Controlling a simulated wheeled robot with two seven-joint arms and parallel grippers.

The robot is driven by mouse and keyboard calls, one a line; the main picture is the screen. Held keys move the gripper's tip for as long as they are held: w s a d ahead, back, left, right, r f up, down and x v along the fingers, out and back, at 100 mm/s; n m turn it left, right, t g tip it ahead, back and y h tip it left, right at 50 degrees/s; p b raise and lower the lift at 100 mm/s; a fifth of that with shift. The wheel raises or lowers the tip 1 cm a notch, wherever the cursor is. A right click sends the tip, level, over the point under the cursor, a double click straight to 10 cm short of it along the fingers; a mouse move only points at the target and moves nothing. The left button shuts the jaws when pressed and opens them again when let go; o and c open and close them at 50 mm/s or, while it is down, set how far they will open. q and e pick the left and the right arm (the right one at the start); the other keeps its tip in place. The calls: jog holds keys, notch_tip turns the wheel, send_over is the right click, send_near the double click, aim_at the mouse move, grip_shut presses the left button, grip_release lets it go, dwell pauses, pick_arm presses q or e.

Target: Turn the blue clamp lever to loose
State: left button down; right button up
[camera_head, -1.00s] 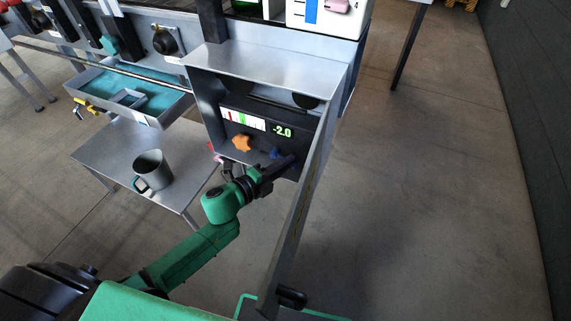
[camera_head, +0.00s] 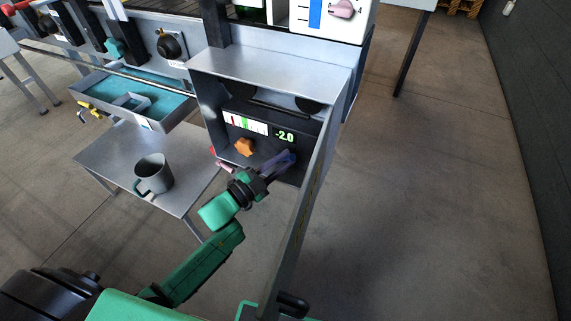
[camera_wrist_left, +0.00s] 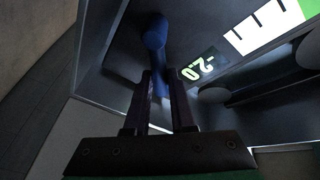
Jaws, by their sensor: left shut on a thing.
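The blue clamp lever (camera_head: 291,158) is on the dark front panel, below the green "-2.0" readout (camera_head: 285,135). In the left wrist view, the lever's rounded blue end (camera_wrist_left: 155,38) shows beyond the fingertips, and its arm runs back between them. My left gripper (camera_head: 281,164) is shut on the lever; it also shows in the left wrist view (camera_wrist_left: 161,82). The fingers hide part of the lever, so its exact angle is hard to tell. My right gripper is not in view.
An orange knob (camera_head: 244,147) sits left of the lever on the same panel. An open door panel (camera_head: 306,200) stands close on the right of my left arm. A grey mug (camera_head: 154,173) stands on a low metal table (camera_head: 110,150) at the left.

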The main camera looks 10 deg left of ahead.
aim_at(282, 139)
pick_arm(q)
jog(key=n+t, duration=0.1)
jog(key=n, duration=0.1)
jog(key=a+n, duration=0.1)
jog(key=n, duration=0.1)
jog(key=a+r+n+t, duration=0.1)
jog(key=n, duration=0.1)
jog(key=shift+w+t, duration=0.15)
jog(key=shift+t, duration=0.15)
jog(key=shift+w+a+n+t+y, duration=0.1)
jog(key=shift+a+n+t+y, duration=0.2)
jog(key=shift+n, duration=0.5)
jog(key=shift+a+n+t+y, duration=0.1)
jog(key=shift+n+t+y, duration=0.25)
jog(key=shift+n, duration=0.45)
jog(key=shift+w+a+n+t+y, duration=0.1)
jog(key=shift+a+n+t+y, duration=0.2)
jog(key=shift+n, duration=0.5)
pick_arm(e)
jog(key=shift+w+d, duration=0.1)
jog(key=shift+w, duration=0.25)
pick_arm(q)
jog(key=shift+d, duration=0.1)
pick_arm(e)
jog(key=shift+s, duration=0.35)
pick_arm(q)
jog(key=c, duration=0.8)
grip_release()
jog(key=shift+r, duration=0.1)
jog(key=shift+o, duration=0.2)
